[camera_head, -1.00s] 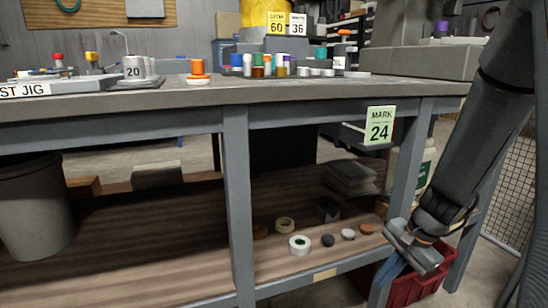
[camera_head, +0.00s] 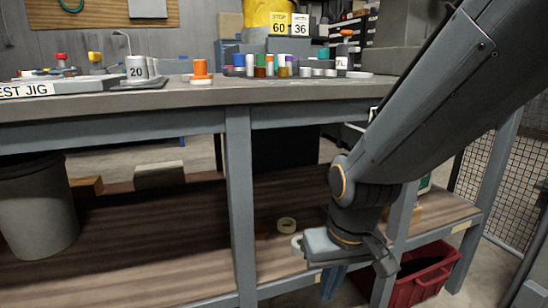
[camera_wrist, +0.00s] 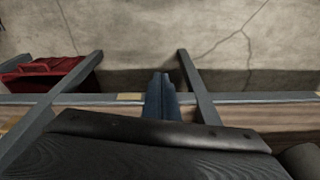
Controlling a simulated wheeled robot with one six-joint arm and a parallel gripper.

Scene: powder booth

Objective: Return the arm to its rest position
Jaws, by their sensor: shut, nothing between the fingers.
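My gripper (camera_head: 333,283) hangs below my wrist at the right of the head view, its blue fingers pointing down in front of the workbench's lower shelf edge. It is shut and empty. In the wrist view the fingers (camera_wrist: 161,98) are together at the centre, over the shelf's front edge. My arm slants from the upper right and hides part of the bench front and shelf.
The workbench (camera_head: 180,97) holds a test jig (camera_head: 60,88) and several small coloured items. A grey bin (camera_head: 35,210) stands left. A red crate (camera_head: 425,275) is on the floor, right of my gripper. A mesh fence (camera_head: 480,165) is behind.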

